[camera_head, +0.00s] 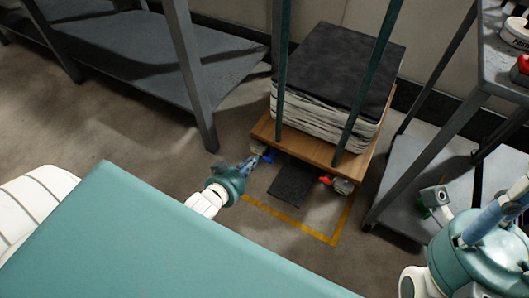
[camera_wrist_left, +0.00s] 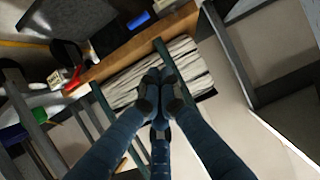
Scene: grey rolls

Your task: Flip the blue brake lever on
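The blue brake lever (camera_head: 266,158) is at the lower left corner of a wooden cart, just under its deck edge. In the left wrist view the blue lever (camera_wrist_left: 139,20) shows near the top, beyond the deck edge. My left gripper (camera_head: 252,163) is low beside this corner, its fingers pointing at the lever; contact cannot be made out. In the left wrist view its fingertips (camera_wrist_left: 159,92) are drawn together with nothing seen between them. My right gripper (camera_head: 490,218) is at the right edge, partly cut off, far from the lever; its finger opening is unclear.
The cart's wooden deck (camera_head: 312,148) carries a stack of grey sheets (camera_head: 335,65) between green posts. A red lever (camera_head: 326,180) is at its other near corner. Yellow tape (camera_head: 290,222) marks the floor. Grey shelving (camera_head: 165,55) stands left and a grey rack (camera_head: 410,180) right.

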